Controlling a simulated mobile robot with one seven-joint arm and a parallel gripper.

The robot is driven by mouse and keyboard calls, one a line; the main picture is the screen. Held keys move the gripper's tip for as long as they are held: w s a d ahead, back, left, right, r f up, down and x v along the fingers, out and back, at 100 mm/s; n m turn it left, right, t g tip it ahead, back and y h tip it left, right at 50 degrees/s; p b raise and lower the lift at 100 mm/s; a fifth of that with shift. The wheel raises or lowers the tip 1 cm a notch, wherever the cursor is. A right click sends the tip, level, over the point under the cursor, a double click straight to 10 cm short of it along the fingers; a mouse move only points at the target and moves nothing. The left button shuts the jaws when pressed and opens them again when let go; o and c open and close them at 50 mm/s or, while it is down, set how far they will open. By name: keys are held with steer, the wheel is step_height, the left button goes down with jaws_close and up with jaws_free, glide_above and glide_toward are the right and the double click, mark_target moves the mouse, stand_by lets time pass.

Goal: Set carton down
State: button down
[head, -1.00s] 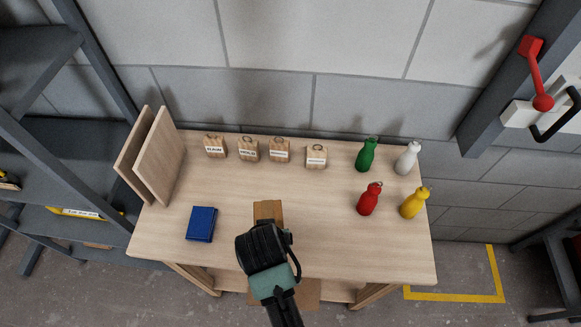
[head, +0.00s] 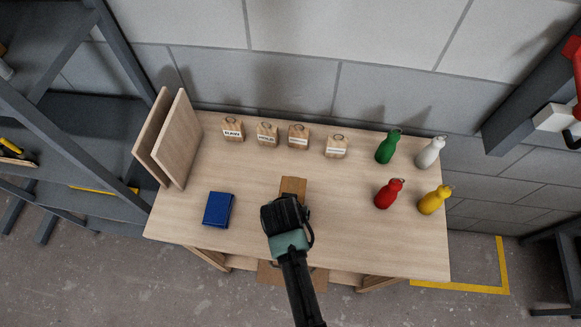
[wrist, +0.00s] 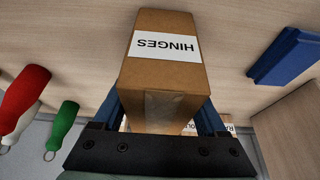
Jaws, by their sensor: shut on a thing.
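The carton (wrist: 162,80) is a brown cardboard box with a white label reading HINGES and tape on its end. It fills the middle of the wrist view, between the blue fingers of my gripper (wrist: 170,122), which is shut on it. In the head view the top of the carton (head: 292,188) shows beyond my dark gripper (head: 285,205), over the middle front of the wooden table (head: 250,180). My gripper hides much of the carton there. I cannot tell whether the carton touches the table.
A blue book-like object (head: 218,209) lies left of the carton. Two upright boards (head: 180,140) stand at the table's left end. Several labelled wooden blocks (head: 298,136) line the back. Green (head: 389,147), white (head: 431,152), red (head: 388,193) and yellow (head: 434,200) bottles stand at right.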

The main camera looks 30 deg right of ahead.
steer(key=shift+w+f, duration=0.1)
steer(key=shift+f, duration=0.05)
jaws_free()
steer(key=shift+f, duration=0.1)
steer(key=shift+r, duration=0.35)
steer(key=v, duration=1.1)
steer(key=shift+s+r+b, duration=0.2)
steer(key=shift+r+b, duration=0.05)
steer(key=shift+b, duration=0.05)
steer(key=shift+a, duration=0.1)
